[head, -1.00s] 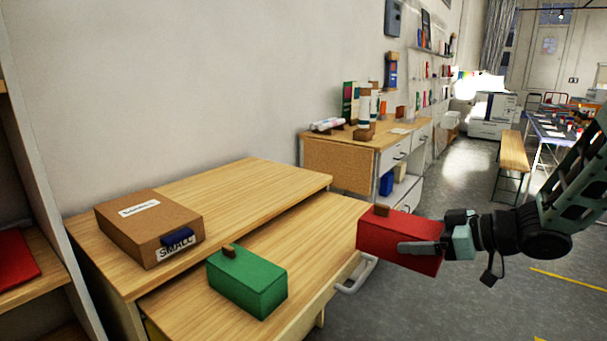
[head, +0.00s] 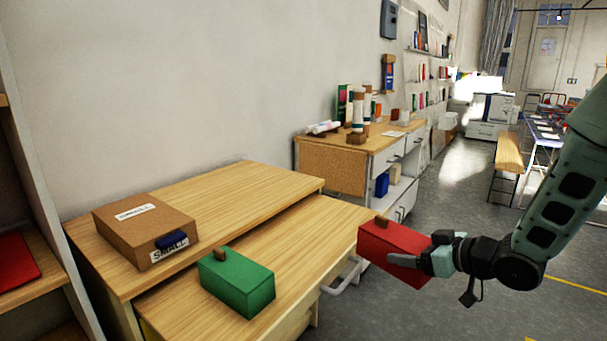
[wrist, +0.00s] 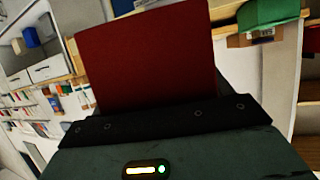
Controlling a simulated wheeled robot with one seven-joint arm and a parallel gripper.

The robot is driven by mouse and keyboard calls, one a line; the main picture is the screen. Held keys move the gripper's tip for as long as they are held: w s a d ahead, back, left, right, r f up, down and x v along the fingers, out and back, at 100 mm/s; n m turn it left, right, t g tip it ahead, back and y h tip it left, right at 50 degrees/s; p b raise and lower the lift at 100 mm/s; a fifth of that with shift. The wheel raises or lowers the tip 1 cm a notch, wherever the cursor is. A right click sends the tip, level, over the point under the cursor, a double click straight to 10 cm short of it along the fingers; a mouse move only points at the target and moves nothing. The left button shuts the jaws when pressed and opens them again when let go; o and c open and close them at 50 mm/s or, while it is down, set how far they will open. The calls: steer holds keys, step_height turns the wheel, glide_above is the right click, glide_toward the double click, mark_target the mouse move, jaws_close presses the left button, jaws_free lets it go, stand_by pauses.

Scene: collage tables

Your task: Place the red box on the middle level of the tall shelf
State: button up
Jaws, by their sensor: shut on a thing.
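The red box (head: 392,243) has a small brown tab on top. My gripper (head: 425,262) is shut on it and holds it in the air beside the front right corner of the near table. The box is slightly tilted in the head view. In the wrist view the red box (wrist: 145,55) stands out from the gripper's dark edge and hides much of the scene. Part of a shelf (head: 42,262) shows at the left edge of the head view, with a flat red item (head: 15,264) on one board. The rest of the shelf is out of frame.
A green box (head: 237,283) sits on the near table's lower top (head: 320,232). A cardboard box (head: 140,222) marked SMALL lies on the higher part. A second table (head: 335,165) stands behind. Open floor lies at right, near a bench (head: 509,152).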

steer(key=d+f+m+h, duration=0.1)
steer(key=f+m+t+h+p, duration=0.1)
steer(key=f, duration=0.1)
steer(key=d+f+m+h+p, duration=0.1)
steer(key=shift+w+d+f+t, duration=0.2)
steer(key=shift+d+t, duration=0.1)
steer(key=shift+t, duration=0.1)
steer(key=s+d+f+m+t+h+p, duration=0.1)
steer(key=s+d+f+m+h+p, duration=0.2)
steer(key=s+d+f+m+h, duration=0.25)
steer(key=s, duration=0.1)
steer(key=s+d, duration=0.1)
steer(key=s, duration=0.1)
steer(key=shift+r+n, duration=0.2)
steer(key=shift+n, duration=0.05)
steer(key=shift+w, duration=0.2)
